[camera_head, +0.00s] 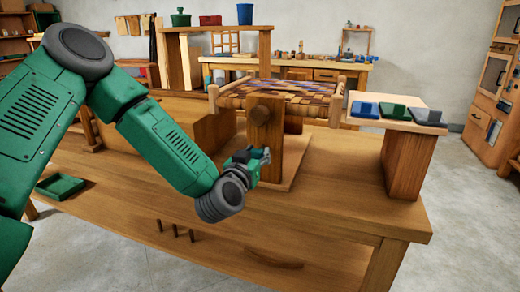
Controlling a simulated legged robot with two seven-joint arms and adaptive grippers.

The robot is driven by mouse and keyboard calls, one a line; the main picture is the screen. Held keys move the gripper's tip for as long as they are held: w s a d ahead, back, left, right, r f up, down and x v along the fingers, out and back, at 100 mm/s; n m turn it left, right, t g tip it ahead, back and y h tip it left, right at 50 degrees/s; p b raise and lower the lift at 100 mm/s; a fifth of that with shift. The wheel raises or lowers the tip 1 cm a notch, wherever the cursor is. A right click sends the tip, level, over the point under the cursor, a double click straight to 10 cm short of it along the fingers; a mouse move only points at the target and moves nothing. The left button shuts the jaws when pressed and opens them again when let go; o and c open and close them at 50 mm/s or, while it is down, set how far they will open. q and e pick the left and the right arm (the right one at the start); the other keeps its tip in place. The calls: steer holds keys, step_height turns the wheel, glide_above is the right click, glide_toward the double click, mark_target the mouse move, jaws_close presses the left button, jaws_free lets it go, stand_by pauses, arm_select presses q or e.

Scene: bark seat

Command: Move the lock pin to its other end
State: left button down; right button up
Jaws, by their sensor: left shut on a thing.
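My left arm comes in from the left, and its green and grey gripper (258,160) is at the front of the upright wooden post (263,135) in the middle of the bench. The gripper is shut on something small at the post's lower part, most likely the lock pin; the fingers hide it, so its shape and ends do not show. Behind the post, a wooden frame holds a woven brown and blue bark seat (290,96). My right gripper is not in view.
A raised wooden stand (410,160) at the right carries blue, green and grey trays. A green tray (60,187) lies at the bench's left. A shelf with a blue cup (245,14) stands behind. The bench top (330,205) at front right is clear.

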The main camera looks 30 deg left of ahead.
arm_select(q)
steer(key=shift+s+d+r, duration=0.15)
steer(key=shift+s+d, duration=0.05)
steer(key=shift+s, duration=0.35)
steer(key=c, duration=1.2)
jaws_free()
steer(key=shift+o, duration=0.2)
steer(key=shift+s, duration=0.1)
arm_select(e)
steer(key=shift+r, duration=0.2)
arm_select(q)
steer(key=shift+s+f, duration=0.2)
steer(key=v, duration=0.7)
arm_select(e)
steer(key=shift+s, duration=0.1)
